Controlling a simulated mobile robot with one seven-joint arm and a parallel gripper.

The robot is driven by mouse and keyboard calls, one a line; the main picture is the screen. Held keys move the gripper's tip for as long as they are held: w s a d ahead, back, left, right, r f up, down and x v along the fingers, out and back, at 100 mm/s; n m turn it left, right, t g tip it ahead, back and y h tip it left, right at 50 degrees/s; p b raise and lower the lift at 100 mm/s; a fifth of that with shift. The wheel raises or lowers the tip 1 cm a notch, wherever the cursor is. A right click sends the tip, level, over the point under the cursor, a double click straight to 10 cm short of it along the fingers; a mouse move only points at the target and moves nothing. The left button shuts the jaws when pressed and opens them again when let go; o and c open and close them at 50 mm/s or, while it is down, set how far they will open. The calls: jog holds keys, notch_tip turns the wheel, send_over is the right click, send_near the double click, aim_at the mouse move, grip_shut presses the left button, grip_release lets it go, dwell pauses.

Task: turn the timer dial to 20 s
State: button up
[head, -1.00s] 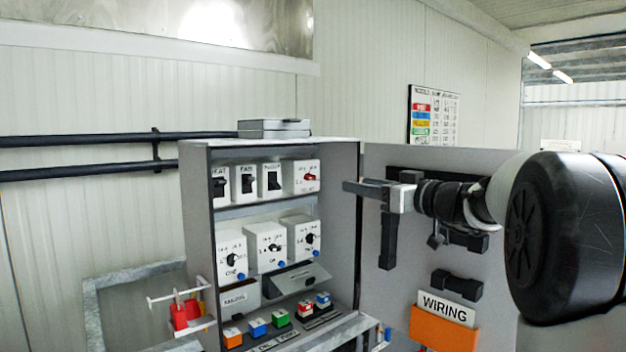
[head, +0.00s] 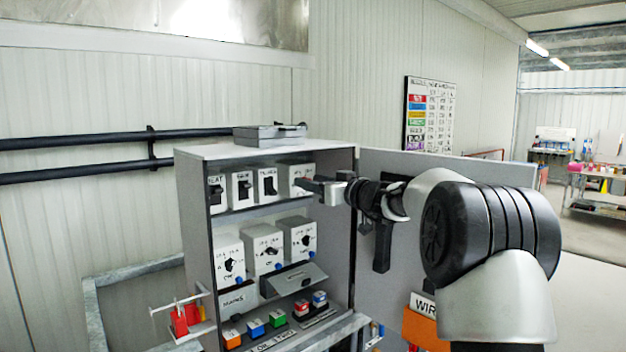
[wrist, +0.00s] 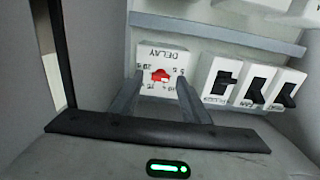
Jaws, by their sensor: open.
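The timer dial is a red knob (wrist: 160,75) on a white box marked DELAY (wrist: 163,56), which appears upside down in the wrist view. Small numbers surround the knob, but its exact setting is too blurred to read. My gripper (wrist: 159,88) is open, with one finger on each side of the knob in that view. Contact with the knob cannot be made out. In the head view the white box (head: 294,172) is at the right end of the cabinet's top shelf. My gripper (head: 318,186) is in front of it and hides most of the knob.
White boxes with black switches, such as the nearest one (head: 267,182), stand left of the dial box. Below are three boxes with black knobs (head: 264,246) and a row of coloured blocks. A grey side panel (head: 340,232) bounds the cabinet on the right.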

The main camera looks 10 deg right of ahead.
jog(key=c, duration=1.1)
jog(key=shift+o, duration=0.2)
jog(key=shift+f+b, duration=0.1)
jog(key=shift+b, duration=0.35)
